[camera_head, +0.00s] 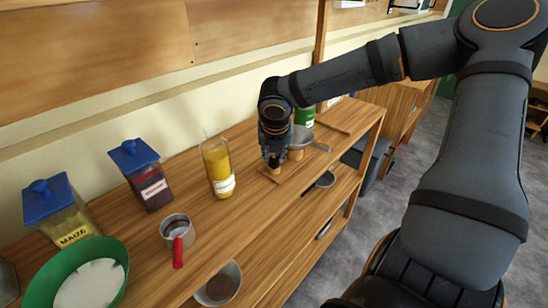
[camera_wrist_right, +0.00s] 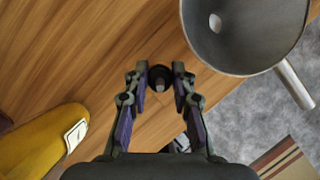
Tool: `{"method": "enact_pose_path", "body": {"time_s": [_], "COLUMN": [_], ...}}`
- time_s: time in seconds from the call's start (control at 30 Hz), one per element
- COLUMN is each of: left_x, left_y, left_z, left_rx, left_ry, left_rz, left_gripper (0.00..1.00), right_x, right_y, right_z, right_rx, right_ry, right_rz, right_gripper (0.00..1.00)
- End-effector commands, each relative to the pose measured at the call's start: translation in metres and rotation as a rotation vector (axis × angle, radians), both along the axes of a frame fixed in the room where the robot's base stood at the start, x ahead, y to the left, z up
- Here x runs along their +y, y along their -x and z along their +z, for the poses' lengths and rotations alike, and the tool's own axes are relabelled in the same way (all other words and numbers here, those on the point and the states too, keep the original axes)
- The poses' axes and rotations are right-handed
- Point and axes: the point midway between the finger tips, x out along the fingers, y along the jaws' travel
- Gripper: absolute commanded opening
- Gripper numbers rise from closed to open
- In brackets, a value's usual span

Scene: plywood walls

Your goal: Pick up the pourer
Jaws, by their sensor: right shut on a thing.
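The pourer looks like a small dark round piece with a grey centre (camera_wrist_right: 160,78). In the head view my right gripper (camera_head: 272,160) points down near the shelf's right end, and the pourer cannot be made out clearly there. I cannot tell whether the pourer touches the wood below. My left gripper is not in view.
A grey metal funnel (camera_head: 302,138) with a handle is close beside the right gripper; it also shows in the wrist view (camera_wrist_right: 245,45). A yellow bottle (camera_head: 217,165), a metal cup (camera_head: 176,228), lidded jars (camera_head: 145,172) and a green bowl (camera_head: 42,285) stand leftward. A green can (camera_head: 305,116) is behind.

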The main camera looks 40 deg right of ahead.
Motion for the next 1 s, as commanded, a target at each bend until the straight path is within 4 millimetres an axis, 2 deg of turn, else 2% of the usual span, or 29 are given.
{"method": "enact_pose_path", "body": {"time_s": [0.17, 0.27, 0.4, 0.47, 0.63, 0.8, 1.0], "left_x": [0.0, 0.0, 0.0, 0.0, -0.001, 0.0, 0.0], "left_y": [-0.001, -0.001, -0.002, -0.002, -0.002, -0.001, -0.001], "left_z": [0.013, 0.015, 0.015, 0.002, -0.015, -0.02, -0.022], "left_rx": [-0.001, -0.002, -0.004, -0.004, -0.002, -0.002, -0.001], "left_ry": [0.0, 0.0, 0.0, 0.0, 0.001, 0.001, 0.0], "left_rz": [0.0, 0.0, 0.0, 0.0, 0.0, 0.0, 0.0], "left_gripper": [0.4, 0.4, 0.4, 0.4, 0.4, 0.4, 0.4], "right_x": [0.0, 0.007, 0.016, 0.021, 0.03, 0.037, 0.041], "right_y": [0.0, 0.017, 0.046, 0.059, 0.093, 0.119, 0.133], "right_z": [0.033, 0.052, 0.088, 0.087, 0.101, 0.117, 0.124], "right_rx": [-0.006, -0.01, -0.013, -0.013, -0.01, -0.006, -0.002], "right_ry": [0.003, -0.007, -0.007, -0.009, -0.001, 0.001, 0.002], "right_rz": [-0.001, 0.004, 0.003, 0.004, 0.005, 0.0, 0.0], "right_gripper": [0.08, 0.08, 0.08, 0.08, 0.08, 0.08, 0.08]}}
